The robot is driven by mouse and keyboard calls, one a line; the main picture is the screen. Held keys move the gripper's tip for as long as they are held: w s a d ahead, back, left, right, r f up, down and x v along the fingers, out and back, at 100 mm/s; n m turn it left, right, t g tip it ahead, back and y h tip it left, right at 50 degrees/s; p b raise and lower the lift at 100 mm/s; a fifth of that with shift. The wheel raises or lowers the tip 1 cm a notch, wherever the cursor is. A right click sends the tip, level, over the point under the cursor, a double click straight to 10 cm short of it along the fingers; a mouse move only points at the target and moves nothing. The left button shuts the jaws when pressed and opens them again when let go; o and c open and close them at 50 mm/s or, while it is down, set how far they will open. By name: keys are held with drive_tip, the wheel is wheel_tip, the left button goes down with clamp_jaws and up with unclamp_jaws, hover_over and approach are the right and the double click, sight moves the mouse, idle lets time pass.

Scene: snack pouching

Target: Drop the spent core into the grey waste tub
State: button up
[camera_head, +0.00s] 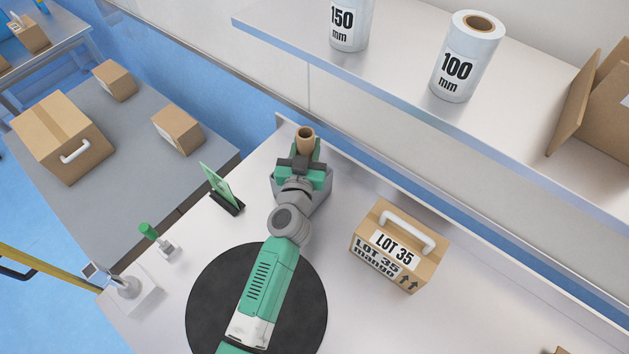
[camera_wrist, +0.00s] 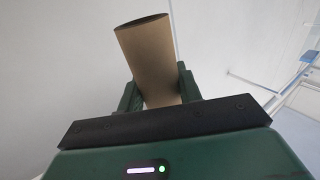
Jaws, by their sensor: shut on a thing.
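The spent core is a bare brown cardboard tube (camera_head: 305,140). My gripper (camera_head: 304,160) is shut on it, and its open end points up in the head view. In the wrist view the core (camera_wrist: 148,55) stands between the two green fingers of my gripper (camera_wrist: 160,88), slightly tilted. A grey tub (camera_head: 321,201) shows in part beneath and beside my gripper in the head view. My gripper and wrist hide most of it, so its inside and the core's exact height above it cannot be told.
A LOT 35 mango box (camera_head: 385,262) with a white handle stands right of my arm. A green card in a black holder (camera_head: 227,203) stands to the left. A shelf (camera_head: 390,82) with film rolls (camera_head: 467,60) runs along the back. A grey side table (camera_head: 120,150) holds several boxes.

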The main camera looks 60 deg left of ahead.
wheel_tip(320, 180, down, 6)
drive_tip(key=b, duration=0.4)
drive_tip(key=shift+r, duration=0.15)
drive_tip(key=o, duration=1)
drive_tip(key=shift+o, duration=0.2)
drive_tip(key=v, duration=0.8)
